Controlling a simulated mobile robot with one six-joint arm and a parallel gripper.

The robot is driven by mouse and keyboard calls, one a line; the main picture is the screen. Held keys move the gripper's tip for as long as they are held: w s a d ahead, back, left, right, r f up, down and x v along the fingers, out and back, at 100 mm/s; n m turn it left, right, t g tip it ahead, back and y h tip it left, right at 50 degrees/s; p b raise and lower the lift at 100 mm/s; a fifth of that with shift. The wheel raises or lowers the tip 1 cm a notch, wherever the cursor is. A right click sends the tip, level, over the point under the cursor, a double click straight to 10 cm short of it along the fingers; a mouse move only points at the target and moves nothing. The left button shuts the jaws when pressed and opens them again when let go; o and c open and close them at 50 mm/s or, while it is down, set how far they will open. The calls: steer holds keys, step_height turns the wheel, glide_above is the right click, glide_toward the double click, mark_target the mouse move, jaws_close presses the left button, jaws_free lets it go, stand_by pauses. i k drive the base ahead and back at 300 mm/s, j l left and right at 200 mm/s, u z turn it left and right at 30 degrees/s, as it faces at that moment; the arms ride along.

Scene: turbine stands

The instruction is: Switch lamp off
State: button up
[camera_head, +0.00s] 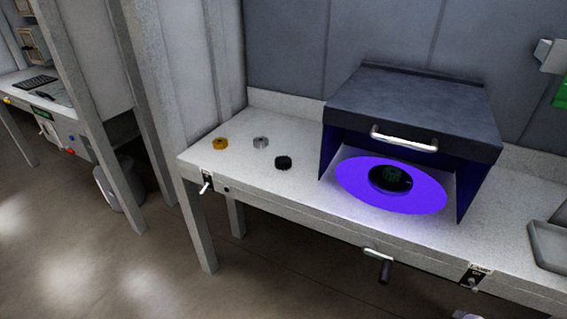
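A dark hooded box (415,95) stands on the grey workbench, and violet light glows inside it, so the lamp in it is lit. The lamp itself is hidden under the hood. A small switch panel (474,277) with a pale label sits on the bench's front edge, right of the middle; its label is too small to read surely. A second toggle switch (206,184) with a light lever sits at the bench's left front corner.
A round violet-lit plate (355,181) with a dark disc (390,179) lies under the hood. A crank handle (380,265) sticks out from the bench front. Orange (220,143), grey (261,142) and black (283,162) round parts lie left. A grey tray (550,245) is right. Floor in front is open.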

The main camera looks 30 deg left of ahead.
mark_target(471, 281)
steer(key=k+j, duration=0.7)
steer(key=j, duration=0.15)
steer(key=i+l, duration=0.25)
steer(key=i, duration=0.15)
steer(key=i+l, duration=0.25)
steer(key=i, duration=0.15)
steer(key=i+l, duration=0.25)
steer(key=i+z, duration=0.05)
steer(key=i, duration=0.05)
